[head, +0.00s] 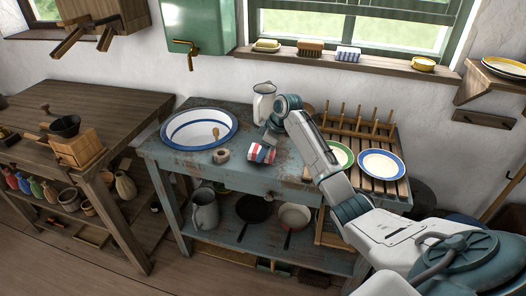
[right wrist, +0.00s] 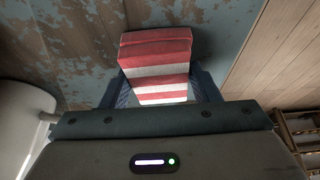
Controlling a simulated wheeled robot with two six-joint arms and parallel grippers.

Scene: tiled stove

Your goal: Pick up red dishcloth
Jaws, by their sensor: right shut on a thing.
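The red dishcloth (head: 262,154), folded with red and white stripes, is over the worn blue washstand top, right of the basin. It also shows in the right wrist view (right wrist: 156,50), between the two fingers. My right gripper (head: 269,142) reaches in from the right and is shut on the dishcloth; its blue-grey fingers (right wrist: 158,92) press on both sides of it. Whether the cloth still touches the worktop, I cannot tell. My left gripper is not in view.
A blue-rimmed basin (head: 199,128) holds a brush at the left of the washstand (head: 245,185). A small round roll (head: 221,155) lies near the cloth. A white jug (head: 263,103) stands behind. A wooden rack with plates (head: 381,164) is at right, partly behind my arm.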

